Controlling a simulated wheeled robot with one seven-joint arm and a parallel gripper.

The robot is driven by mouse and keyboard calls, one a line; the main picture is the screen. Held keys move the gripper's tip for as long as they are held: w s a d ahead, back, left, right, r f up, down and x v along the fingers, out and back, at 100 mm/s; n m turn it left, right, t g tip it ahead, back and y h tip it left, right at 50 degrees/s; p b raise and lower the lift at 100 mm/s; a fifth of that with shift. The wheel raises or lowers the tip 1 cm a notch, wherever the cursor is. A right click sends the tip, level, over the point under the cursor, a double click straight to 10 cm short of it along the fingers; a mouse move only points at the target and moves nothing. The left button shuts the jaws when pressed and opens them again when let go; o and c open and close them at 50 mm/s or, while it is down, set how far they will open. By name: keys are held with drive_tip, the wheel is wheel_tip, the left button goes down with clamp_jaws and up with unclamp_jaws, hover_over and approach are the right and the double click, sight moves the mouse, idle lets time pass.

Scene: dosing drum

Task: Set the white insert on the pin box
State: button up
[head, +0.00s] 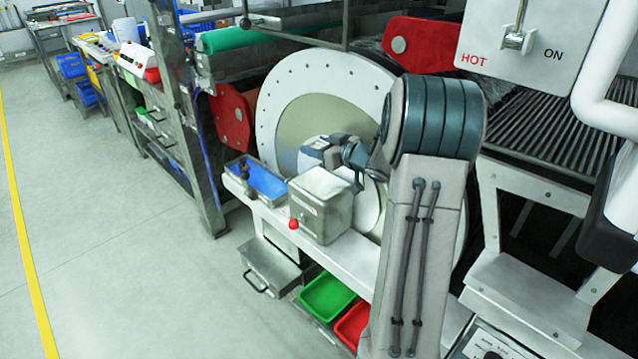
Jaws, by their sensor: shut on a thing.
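My gripper (312,162) is above and just behind a grey metal box (318,222) with a pale top and a red knob on its front corner. This box appears to be the pin box, though no pin can be made out. My gripper is shut on a small pale piece, taken to be the white insert, which is mostly hidden by the gripper and the box. I cannot tell whether the piece touches the box.
A blue tray (262,183) with dark-knobbed tools lies left of the box on the white shelf (350,262). A large white drum disc (290,85) stands behind. Green (328,296) and red (353,325) bins sit below. The floor (120,230) at left is clear.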

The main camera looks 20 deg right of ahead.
sight(320, 182)
drive_tip(key=f, duration=0.9)
drive_tip(key=shift+s+d+f+b, duration=0.15)
drive_tip(key=shift+d+f+b, duration=0.15)
drive_tip(key=shift+f+b, duration=0.1)
drive_tip(key=shift+f, duration=0.15)
drive_tip(key=o, duration=1)
drive_tip(key=shift+c, duration=0.2)
